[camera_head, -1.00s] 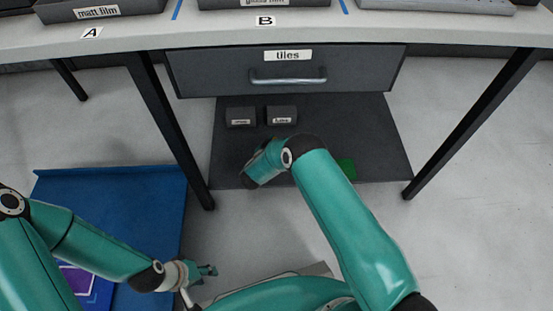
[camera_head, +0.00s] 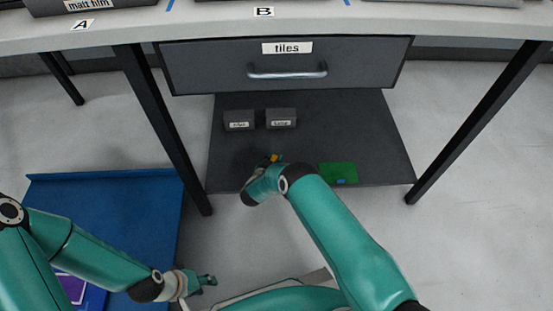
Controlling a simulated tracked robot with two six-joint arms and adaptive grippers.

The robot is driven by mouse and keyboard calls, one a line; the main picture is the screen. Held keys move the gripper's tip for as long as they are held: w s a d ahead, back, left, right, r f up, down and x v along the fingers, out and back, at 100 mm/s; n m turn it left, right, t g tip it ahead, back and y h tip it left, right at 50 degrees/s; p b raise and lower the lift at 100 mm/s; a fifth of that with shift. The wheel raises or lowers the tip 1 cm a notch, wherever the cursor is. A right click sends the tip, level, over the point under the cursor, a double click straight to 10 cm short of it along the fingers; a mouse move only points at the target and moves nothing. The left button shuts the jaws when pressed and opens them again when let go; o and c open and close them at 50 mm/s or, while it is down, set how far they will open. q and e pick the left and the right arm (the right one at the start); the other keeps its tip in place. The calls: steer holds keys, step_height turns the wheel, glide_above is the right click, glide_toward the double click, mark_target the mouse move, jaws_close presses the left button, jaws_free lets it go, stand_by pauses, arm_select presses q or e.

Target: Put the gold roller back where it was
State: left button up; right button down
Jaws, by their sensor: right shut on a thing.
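A small gold-yellow bit (camera_head: 274,158), which looks like part of the gold roller, shows just beyond my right wrist, over the dark lower shelf (camera_head: 370,130). My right gripper (camera_head: 270,163) is mostly hidden behind its own wrist and is shut on this gold thing. The rest of the roller is hidden. My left gripper (camera_head: 209,281) hangs low at the lower middle, over the floor right of the blue mat, with nothing seen in it. Its fingers are too small to judge.
Two small labelled dark boxes (camera_head: 239,120) (camera_head: 281,118) stand at the shelf's back left. A green piece (camera_head: 338,170) with a blue bit lies right of my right wrist. A shut "tiles" drawer (camera_head: 220,65) hangs above. Table legs (camera_head: 165,130) (camera_head: 470,130) flank the shelf.

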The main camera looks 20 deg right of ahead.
steer(key=shift+s+f+b, duration=0.1)
steer(key=shift+f+b, duration=0.6)
steer(key=c, duration=0.9)
jaws_free()
steer(key=shift+f, duration=0.15)
steer(key=shift+c, duration=0.2)
steer(key=shift+r+p, duration=0.75)
steer(key=p+v, duration=0.5)
steer(key=v, duration=0.7)
steer(key=s+r+n+g+y, duration=0.2)
steer(key=s+g+y, duration=0.1)
steer(key=s, duration=0.6)
steer(key=s+a+r+n+g+y, duration=0.1)
steer(key=s+r+g+y, duration=0.1)
steer(key=s+y, duration=0.3)
steer(key=s+r+n+g+y, duration=0.2)
steer(key=s+g+y, duration=0.2)
steer(key=s, duration=1)
steer(key=shift+a+r+n+g, duration=0.15)
steer(key=shift+n+g, duration=0.15)
steer(key=shift+g, duration=0.2)
